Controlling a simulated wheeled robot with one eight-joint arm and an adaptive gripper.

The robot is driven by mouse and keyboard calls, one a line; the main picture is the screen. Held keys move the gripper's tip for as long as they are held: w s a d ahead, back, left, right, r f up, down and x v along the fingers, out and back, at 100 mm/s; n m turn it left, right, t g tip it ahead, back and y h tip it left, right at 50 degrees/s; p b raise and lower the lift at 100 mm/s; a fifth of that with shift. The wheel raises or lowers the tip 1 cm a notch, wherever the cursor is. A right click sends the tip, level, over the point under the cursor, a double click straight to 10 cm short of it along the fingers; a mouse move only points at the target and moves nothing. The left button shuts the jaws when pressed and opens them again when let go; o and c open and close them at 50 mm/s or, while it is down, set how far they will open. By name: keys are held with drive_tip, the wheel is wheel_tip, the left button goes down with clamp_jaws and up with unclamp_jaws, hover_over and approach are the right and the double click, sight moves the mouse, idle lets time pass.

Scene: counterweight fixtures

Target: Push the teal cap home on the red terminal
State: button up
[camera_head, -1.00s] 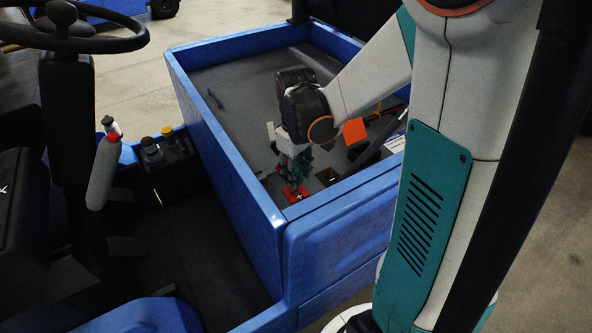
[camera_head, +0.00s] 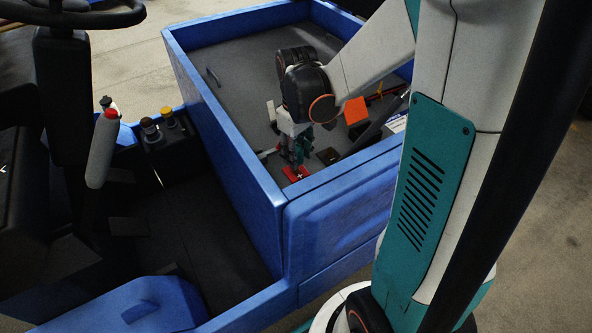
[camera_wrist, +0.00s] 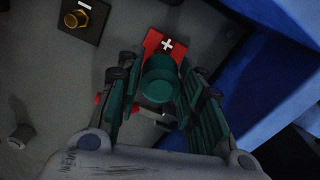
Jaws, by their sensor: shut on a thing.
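The teal cap (camera_wrist: 160,80) is between the teal fingers of my gripper (camera_wrist: 158,88) in the wrist view, and the gripper is shut on it. The red terminal (camera_wrist: 155,40) is a red plate with a white plus sign, just beyond the cap. The cap overlaps the plate in this view and hides its near part. I cannot tell how far the cap is seated. In the head view my gripper (camera_head: 297,148) points down over the red terminal (camera_head: 294,174), near the inner corner of the blue bed. The cap cannot be made out there.
A black terminal (camera_wrist: 96,28) with a minus sign and a brass bolt is nearby. The blue bed wall (camera_wrist: 265,70) stands close on the right in the wrist view. An orange block (camera_head: 355,111) and a dark bar lie right of the gripper. The bed's far floor is mostly clear.

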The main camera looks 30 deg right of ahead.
drive_tip(key=shift+f, duration=0.2)
drive_tip(key=shift+f+b, duration=1)
drive_tip(key=shift+f, duration=0.1)
drive_tip(key=shift+f+b, duration=0.7)
drive_tip(key=shift+f, duration=0.25)
idle(0.3)
drive_tip(key=o, duration=0.8)
drive_tip(key=shift+c, duration=0.2)
drive_tip(key=shift+r, duration=0.15)
